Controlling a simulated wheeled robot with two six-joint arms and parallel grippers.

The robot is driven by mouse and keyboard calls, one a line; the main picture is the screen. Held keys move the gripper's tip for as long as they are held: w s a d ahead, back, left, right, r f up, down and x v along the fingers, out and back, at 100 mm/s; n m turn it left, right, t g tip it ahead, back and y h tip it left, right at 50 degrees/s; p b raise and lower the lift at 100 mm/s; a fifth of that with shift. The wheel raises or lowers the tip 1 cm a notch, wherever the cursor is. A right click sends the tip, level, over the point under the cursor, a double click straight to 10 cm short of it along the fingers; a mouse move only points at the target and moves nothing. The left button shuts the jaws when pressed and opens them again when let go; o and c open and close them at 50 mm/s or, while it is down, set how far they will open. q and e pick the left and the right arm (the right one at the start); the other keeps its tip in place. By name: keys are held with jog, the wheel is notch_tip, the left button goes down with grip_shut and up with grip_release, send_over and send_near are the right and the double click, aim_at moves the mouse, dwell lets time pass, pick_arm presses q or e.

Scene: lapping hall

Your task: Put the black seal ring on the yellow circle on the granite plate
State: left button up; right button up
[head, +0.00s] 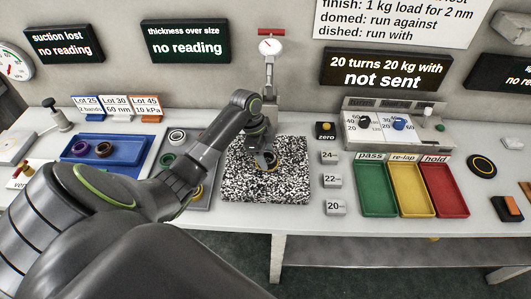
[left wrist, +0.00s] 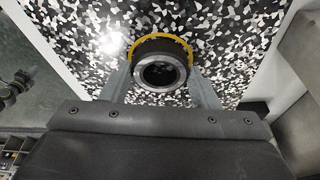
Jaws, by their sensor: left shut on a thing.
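The speckled black-and-white granite plate (head: 240,184) lies in the middle of the bench, and it fills the back of the left wrist view (left wrist: 70,42). My left gripper (head: 264,157) is over its middle. In the left wrist view, its two fingers (left wrist: 160,82) are shut on the black seal ring (left wrist: 161,72), which has a grey inner rim. The yellow circle (left wrist: 160,38) shows as an arc around the ring's far edge; the ring hides the rest. I cannot tell whether the ring touches the plate. My right gripper is not in view.
A blue tray (head: 125,160) with a purple and a brown ring is left of the plate. A grey tray (head: 204,204) with several rings is partly behind my arm. A gauge stand (head: 270,75) rises behind the plate. Green, yellow and red trays (head: 375,204) stand right.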

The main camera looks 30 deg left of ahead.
pick_arm(q)
jog(key=o, duration=1)
jog(key=b+v, duration=0.1)
jog(key=v, duration=1.1)
jog(key=shift+s+r+b, duration=0.1)
jog(key=shift+b, duration=0.25)
